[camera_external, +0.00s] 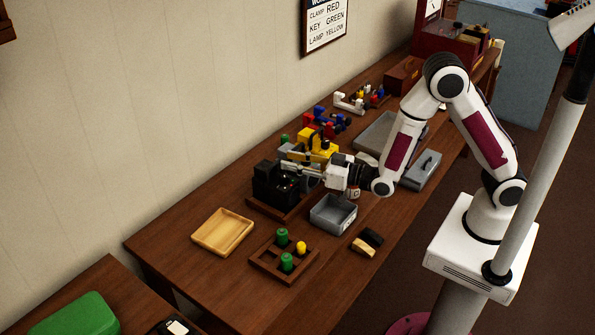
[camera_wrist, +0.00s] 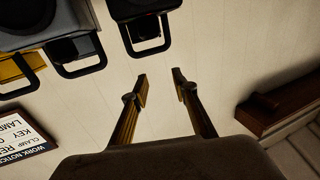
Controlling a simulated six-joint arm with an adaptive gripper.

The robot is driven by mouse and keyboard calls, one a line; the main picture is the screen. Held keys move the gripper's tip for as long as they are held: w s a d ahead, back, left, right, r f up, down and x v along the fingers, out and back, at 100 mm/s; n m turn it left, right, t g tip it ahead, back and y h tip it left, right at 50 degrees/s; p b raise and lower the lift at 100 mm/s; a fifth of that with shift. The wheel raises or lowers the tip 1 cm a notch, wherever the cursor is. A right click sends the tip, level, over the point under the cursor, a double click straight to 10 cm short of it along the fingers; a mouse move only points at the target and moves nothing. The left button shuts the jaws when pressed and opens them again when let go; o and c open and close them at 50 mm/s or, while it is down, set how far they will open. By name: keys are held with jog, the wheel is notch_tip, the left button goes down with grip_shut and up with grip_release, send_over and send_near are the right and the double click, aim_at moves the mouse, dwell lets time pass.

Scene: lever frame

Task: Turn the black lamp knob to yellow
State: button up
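The black unit (camera_external: 272,185) stands at the near end of the row on the worktable. Its lamp knob cannot be made out clearly. In the wrist view a black part with a loop-shaped handle (camera_wrist: 148,32) hangs in at the top, ahead of the fingertips. My gripper (camera_wrist: 160,75) is open with nothing between its fingers. In the external view my gripper (camera_external: 308,173) is just right of the black unit, pointing left at the wall; whether it touches is unclear. A work notice (camera_external: 326,24) on the wall reads clamp red, key green, lamp yellow.
Grey (camera_wrist: 76,48) and yellow (camera_wrist: 18,72) units stand beside the black one. Red, blue and white units continue behind. A grey bin (camera_external: 333,214), a rack with green and yellow pieces (camera_external: 284,262) and an empty wooden tray (camera_external: 222,232) lie nearby.

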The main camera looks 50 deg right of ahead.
aim_at(285, 175)
jog(key=shift+f, duration=3.25)
jog(key=shift+x, duration=1.5)
grip_shut()
